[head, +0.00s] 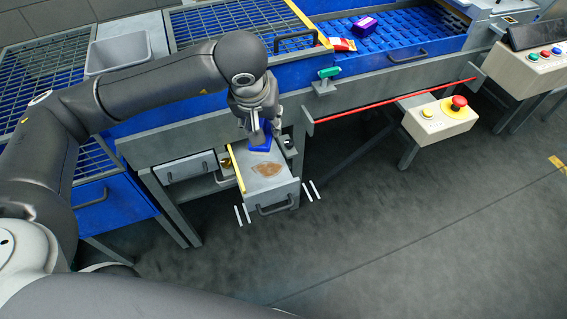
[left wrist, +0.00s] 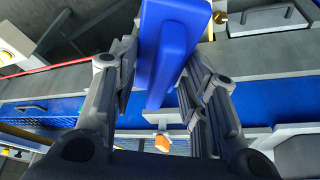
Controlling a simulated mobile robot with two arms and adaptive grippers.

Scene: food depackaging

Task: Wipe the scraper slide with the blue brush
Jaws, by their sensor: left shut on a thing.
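My left gripper (head: 258,128) points down and is shut on the blue brush (head: 260,143). In the left wrist view the brush (left wrist: 166,55) sits between the two fingers of the gripper (left wrist: 155,85). The scraper slide (head: 252,186) is a pulled-out grey drawer-like tray with a yellow left edge and a front handle. A brown stain (head: 268,170) marks its surface near the front. The brush is over the back part of the slide, behind the stain; whether it touches the surface is unclear. My right gripper is not in view.
A closed grey drawer (head: 186,168) is left of the slide. A green-handled tool (head: 329,73) sits on a bracket above right. A control box (head: 441,120) with a red button stands at right. A purple package (head: 365,25) lies on the blue belt. Open floor lies in front.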

